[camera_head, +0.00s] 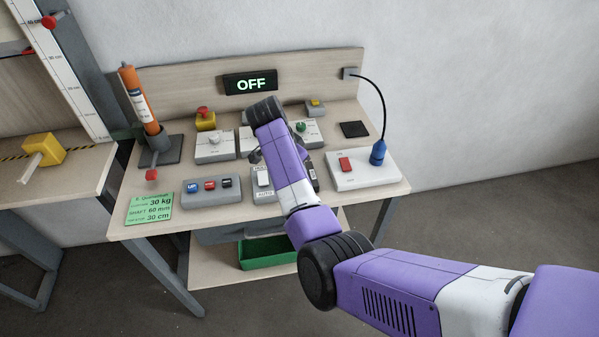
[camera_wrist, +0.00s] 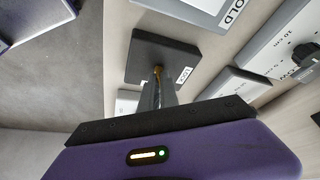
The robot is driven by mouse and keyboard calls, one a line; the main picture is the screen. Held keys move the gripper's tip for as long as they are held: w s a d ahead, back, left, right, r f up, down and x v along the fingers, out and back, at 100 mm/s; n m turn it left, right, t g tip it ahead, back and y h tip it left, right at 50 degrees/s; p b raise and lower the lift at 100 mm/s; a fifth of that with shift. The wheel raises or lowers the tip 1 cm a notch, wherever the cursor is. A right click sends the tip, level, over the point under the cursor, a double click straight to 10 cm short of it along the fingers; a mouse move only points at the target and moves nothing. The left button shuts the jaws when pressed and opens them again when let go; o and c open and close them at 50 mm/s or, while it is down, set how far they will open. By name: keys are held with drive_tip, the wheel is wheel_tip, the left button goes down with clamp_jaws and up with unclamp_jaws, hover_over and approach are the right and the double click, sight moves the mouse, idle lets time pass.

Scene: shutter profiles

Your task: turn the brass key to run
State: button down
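The brass key (camera_wrist: 158,71) shows as a small brass piece in the wrist view, over a dark square switch box (camera_wrist: 143,50) with a white label whose words I cannot read. My gripper (camera_wrist: 158,80) reaches down to it with its grey fingers close together, and the brass shows right at the fingertips, seemingly pinched between them. Most of the key is hidden by the fingers. In the head view my arm covers the key and the gripper. The sign (camera_head: 250,83) at the back of the bench reads OFF.
A green note (camera_head: 150,208) lies at the front left.

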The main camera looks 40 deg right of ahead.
drive_tip(key=m+b, duration=0.2)
drive_tip(key=m+g+b, duration=0.1)
drive_tip(key=m, duration=0.1)
drive_tip(key=shift+w+f+g+y+b, duration=0.15)
drive_tip(key=shift+f+g+y+b, duration=0.05)
drive_tip(key=shift+g+y+b, duration=0.15)
drive_tip(key=shift+r+m+g+b, duration=0.15)
drive_tip(key=shift+m+g+b, duration=0.1)
drive_tip(key=shift+m+b, duration=0.7)
drive_tip(key=shift+m, duration=0.25)
drive_tip(key=c, duration=1.6)
unclamp_jaws()
drive_tip(key=shift+r, duration=0.15)
drive_tip(key=v, duration=0.7)
drive_tip(key=shift+w+r+b, duration=0.15)
drive_tip(key=shift+r+b, duration=0.15)
drive_tip(key=shift+b, duration=0.1)
